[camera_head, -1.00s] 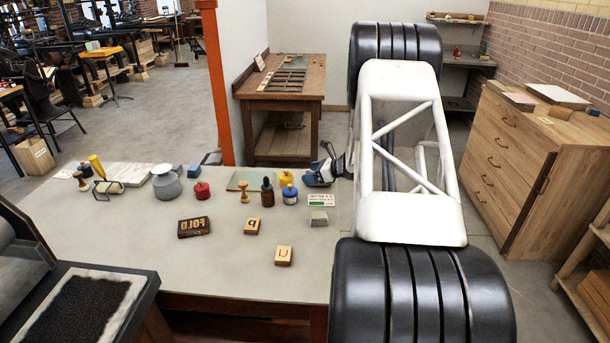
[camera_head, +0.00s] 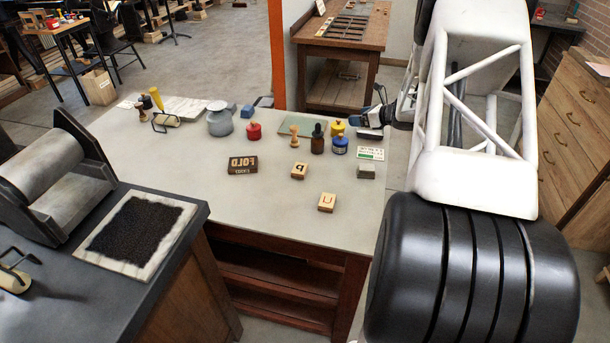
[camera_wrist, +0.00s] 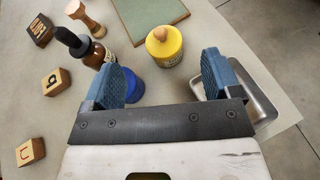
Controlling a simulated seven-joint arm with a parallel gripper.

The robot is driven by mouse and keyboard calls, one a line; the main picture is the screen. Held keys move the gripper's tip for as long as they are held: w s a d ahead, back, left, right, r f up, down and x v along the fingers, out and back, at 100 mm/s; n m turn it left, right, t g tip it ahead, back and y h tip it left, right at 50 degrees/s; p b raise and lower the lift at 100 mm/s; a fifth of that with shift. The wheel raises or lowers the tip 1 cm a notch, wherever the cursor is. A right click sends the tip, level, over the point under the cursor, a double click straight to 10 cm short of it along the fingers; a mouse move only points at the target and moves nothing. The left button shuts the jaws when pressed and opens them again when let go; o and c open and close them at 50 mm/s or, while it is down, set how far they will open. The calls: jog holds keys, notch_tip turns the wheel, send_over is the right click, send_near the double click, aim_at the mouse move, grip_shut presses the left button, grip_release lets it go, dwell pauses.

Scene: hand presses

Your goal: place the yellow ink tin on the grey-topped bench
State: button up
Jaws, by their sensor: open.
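The yellow ink tin (camera_head: 338,128) stands upright on the light grey top of a bench (camera_head: 200,190), near its far right edge. In the wrist view the tin (camera_wrist: 163,50), with its tan knob, shows just beyond the gap between the fingers. My gripper (camera_head: 377,110) is to the right of the tin and a little farther back in the head view. In the wrist view my gripper (camera_wrist: 162,78) is open, with its blue pads apart and nothing held between them. A blue tin (camera_head: 340,145) stands close in front of the yellow one, partly hidden by the left finger in the wrist view.
A dark bottle (camera_head: 318,138) and a wooden stamp (camera_head: 294,136) stand left of the tin. A metal tray (camera_wrist: 262,103) lies under the right finger. A green board (camera_wrist: 150,18) lies behind. A dark-topped bench (camera_head: 70,290) bears a press. The pale bench's front left is clear.

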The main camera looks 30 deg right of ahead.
jog(key=a+r+m+h, duration=0.8)
jog(key=a+r+m, duration=0.8)
jog(key=r, duration=0.4)
jog(key=s+a+r+m+g+h, duration=0.2)
jog(key=s+a+r+m, duration=0.3)
jog(key=s+a+m, duration=0.45)
jog(key=s+a+f+m+g+y, duration=0.1)
jog(key=s+a+m+g+y, duration=0.1)
jog(key=s+a+m, duration=0.5)
jog(key=s+a+f+m+g+y, duration=0.2)
jog(key=s+a+m+g, duration=0.3)
jog(key=s+a, duration=1.3)
jog(key=s+m, duration=0.2)
jog(key=s, duration=0.4)
jog(key=shift+s+m+g+y, duration=0.2)
jog(key=shift+m+g+y, duration=0.1)
jog(key=shift+m, duration=0.05)
